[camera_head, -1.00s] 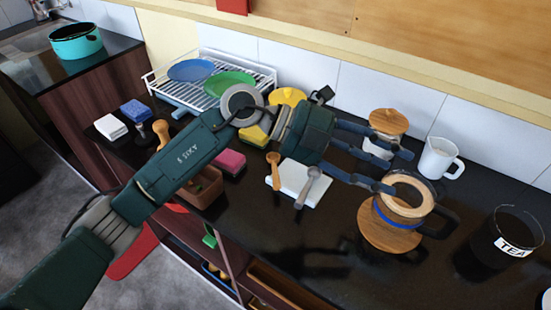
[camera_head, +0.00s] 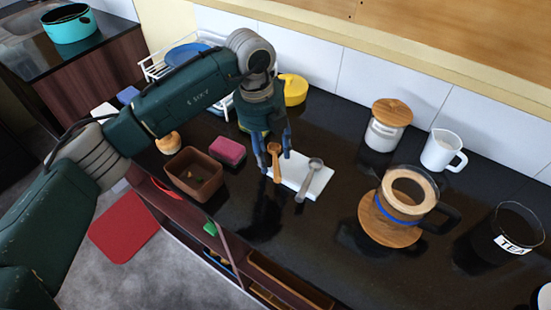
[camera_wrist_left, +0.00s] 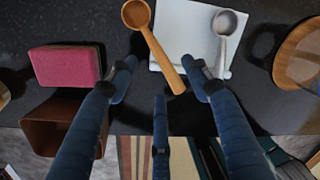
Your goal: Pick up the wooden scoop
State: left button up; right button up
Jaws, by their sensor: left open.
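The wooden scoop (camera_head: 275,160) lies at the left part of a white board (camera_head: 320,184) on the black counter. A grey scoop (camera_head: 310,178) lies on the board to its right. My left gripper (camera_head: 275,166) is open and points down over the wooden scoop. In the left wrist view, the wooden scoop (camera_wrist_left: 154,45) has its bowl at the top and its handle running down between the fingers of the left gripper (camera_wrist_left: 161,85). The fingers stand apart from the handle on both sides. My right gripper is not in view.
A pink sponge (camera_head: 228,150) and a brown box (camera_head: 192,176) are left of the gripper. A lidded jar (camera_head: 385,130), a white mug (camera_head: 441,150) and a coffee jug (camera_head: 403,200) on a wooden disc stand to the right. Dark counter lies bare in front of the board.

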aim_at(274, 165)
pick_arm(q)
jog(key=f, duration=0.1)
jog(key=f+p, duration=0.1)
jog(key=f, duration=0.1)
jog(key=shift+s+d+f, duration=0.1)
jog(key=shift+d+f, duration=0.15)
jog(key=shift+d, duration=0.05)
jog(key=shift+f, duration=0.35)
jog(key=c, duration=1.2)
jog(key=shift+r, duration=0.1)
